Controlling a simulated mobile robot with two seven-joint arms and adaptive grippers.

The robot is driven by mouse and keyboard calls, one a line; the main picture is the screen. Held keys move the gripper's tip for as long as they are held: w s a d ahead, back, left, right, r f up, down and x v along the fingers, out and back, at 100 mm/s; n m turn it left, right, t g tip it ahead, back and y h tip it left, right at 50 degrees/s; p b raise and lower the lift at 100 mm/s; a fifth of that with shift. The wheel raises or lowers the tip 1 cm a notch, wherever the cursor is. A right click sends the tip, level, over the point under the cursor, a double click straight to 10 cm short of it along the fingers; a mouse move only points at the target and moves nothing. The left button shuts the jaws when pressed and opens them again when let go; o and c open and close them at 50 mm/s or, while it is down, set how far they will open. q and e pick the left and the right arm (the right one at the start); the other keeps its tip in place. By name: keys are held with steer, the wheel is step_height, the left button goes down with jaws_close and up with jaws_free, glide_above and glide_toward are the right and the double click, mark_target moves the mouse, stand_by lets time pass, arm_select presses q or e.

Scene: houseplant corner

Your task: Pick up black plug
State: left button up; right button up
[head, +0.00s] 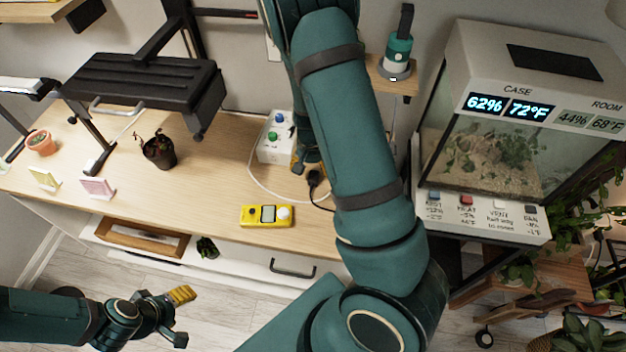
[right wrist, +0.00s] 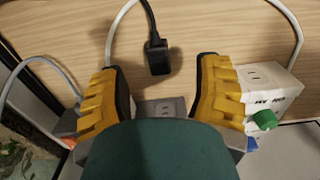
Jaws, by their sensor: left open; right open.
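The black plug (head: 315,178) lies on the wooden desk, on a dark cord. In the right wrist view the plug (right wrist: 157,60) is near the top middle, its cord running up out of view. My right gripper (head: 303,162) is open and empty, over the desk just beside the plug. In the right wrist view its yellow fingers (right wrist: 161,66) stand apart, with the plug seen between their tips, not gripped. My forearm hides part of the desk in the head view. My left gripper (head: 184,317) is open and empty, low over the floor in front of the desk.
A white socket box (head: 274,137) with green and blue knobs stands close to the right gripper; it also shows in the right wrist view (right wrist: 277,82). A white cable loops across the desk. A yellow meter (head: 252,215) lies near the front edge. A terrarium (head: 490,155) stands at right.

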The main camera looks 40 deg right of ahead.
mark_target(313, 178)
steer(key=shift+s+f, duration=0.1)
steer(key=shift+f, duration=0.35)
steer(key=f, duration=0.1)
steer(key=f+b, duration=0.1)
steer(key=f, duration=0.3)
steer(key=shift+d+b, duration=0.35)
steer(key=shift+b, duration=0.05)
jaws_close()
